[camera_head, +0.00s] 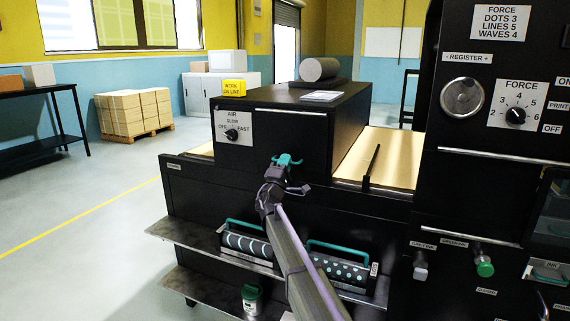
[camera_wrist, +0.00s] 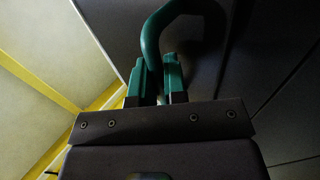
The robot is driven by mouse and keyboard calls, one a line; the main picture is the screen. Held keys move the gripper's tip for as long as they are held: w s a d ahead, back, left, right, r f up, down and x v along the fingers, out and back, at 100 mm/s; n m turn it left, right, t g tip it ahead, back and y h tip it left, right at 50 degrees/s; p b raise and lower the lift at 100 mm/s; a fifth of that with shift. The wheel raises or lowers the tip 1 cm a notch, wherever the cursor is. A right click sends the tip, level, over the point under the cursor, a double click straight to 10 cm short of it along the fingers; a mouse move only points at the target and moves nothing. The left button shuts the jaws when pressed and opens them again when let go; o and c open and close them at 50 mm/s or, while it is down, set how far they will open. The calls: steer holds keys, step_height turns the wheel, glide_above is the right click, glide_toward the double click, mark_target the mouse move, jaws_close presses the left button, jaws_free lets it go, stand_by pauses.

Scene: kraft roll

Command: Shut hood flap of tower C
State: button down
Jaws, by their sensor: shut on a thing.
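My gripper (camera_head: 286,160) is in front of the black machine body (camera_head: 300,128), with my arm reaching up from the bottom. In the wrist view my gripper (camera_wrist: 156,82) has its two teal fingers close together on a curved teal handle (camera_wrist: 151,38). The handle bends up and to the right against dark panels. What the handle belongs to is not clear. A tall black tower (camera_head: 465,185) with a FORCE dial stands at the right. No letter C is readable, and I cannot make out which part is the hood flap.
Two rollers with teal handles, one striped (camera_head: 246,243) and one dotted (camera_head: 338,270), lie on the lower shelf beside my arm. A green-lidded jar (camera_head: 251,299) stands below. Kraft-coloured sheet (camera_head: 390,155) runs between the black units. The floor at left is open.

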steer(key=c, duration=1.2)
jaws_free()
steer(key=shift+w+d, duration=0.1)
steer(key=shift+f, duration=0.1)
steer(key=b+v, duration=0.6)
steer(key=v, duration=0.4)
steer(key=shift+s+f, duration=0.15)
steer(key=shift+s, duration=0.2)
